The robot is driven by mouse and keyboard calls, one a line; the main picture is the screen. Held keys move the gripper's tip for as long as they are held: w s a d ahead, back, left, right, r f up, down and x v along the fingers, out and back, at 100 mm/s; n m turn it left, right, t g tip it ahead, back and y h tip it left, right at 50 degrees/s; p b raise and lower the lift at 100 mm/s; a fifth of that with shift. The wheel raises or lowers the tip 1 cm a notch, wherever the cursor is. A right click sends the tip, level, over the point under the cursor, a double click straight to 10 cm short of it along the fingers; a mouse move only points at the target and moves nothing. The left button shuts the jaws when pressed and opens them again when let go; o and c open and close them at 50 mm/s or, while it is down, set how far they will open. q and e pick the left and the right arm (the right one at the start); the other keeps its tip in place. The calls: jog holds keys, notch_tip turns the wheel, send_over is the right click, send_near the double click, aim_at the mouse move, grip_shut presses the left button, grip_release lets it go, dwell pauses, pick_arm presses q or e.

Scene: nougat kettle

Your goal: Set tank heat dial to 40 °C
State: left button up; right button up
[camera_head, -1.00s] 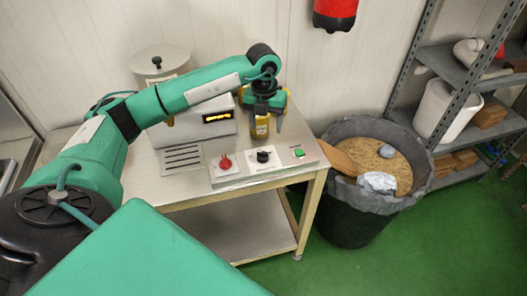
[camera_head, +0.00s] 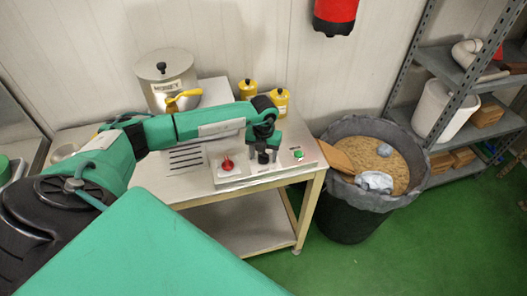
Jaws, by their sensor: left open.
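The control panel (camera_head: 240,177) at the front of the metal table has a black dial (camera_head: 263,158), a red knob (camera_head: 227,163) to its left and a green button (camera_head: 298,154) to its right. I cannot read the dial's setting or the small print. My left gripper (camera_head: 264,153) points down over the black dial, its open fingers on either side of it. I cannot tell whether they touch it. The steel tank (camera_head: 158,73) labelled HONEY, with a yellow-handled tap (camera_head: 183,96), stands behind my left arm. My right gripper is out of view.
Two yellow containers with black tops, one at the back (camera_head: 247,88) and one beside it (camera_head: 279,102), stand behind the gripper. A lined bin (camera_head: 345,215) stands right of the table, and a metal shelf is farther right.

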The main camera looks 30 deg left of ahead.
pick_arm(q)
jog(key=shift+f, duration=0.15)
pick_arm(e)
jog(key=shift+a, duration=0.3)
pick_arm(q)
jog(key=c, duration=1)
jog(key=shift+f+m+b, duration=0.1)
jog(key=shift+m+b, duration=0.3)
jog(key=shift+b, duration=0.2)
jog(key=m+b, duration=0.8)
jog(key=b, duration=0.1)
jog(key=shift+b, duration=0.35)
jog(key=shift+m+b, duration=0.9)
jog(key=shift+m, duration=0.1)
jog(key=shift+a+m+b, duration=0.1)
jog(key=shift+m+b, duration=0.35)
jog(key=shift+m, duration=0.15)
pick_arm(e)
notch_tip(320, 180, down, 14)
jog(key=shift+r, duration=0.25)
pick_arm(q)
jog(key=shift+r, duration=0.2)
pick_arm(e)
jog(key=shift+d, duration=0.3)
pick_arm(q)
jog(key=o, duration=1)
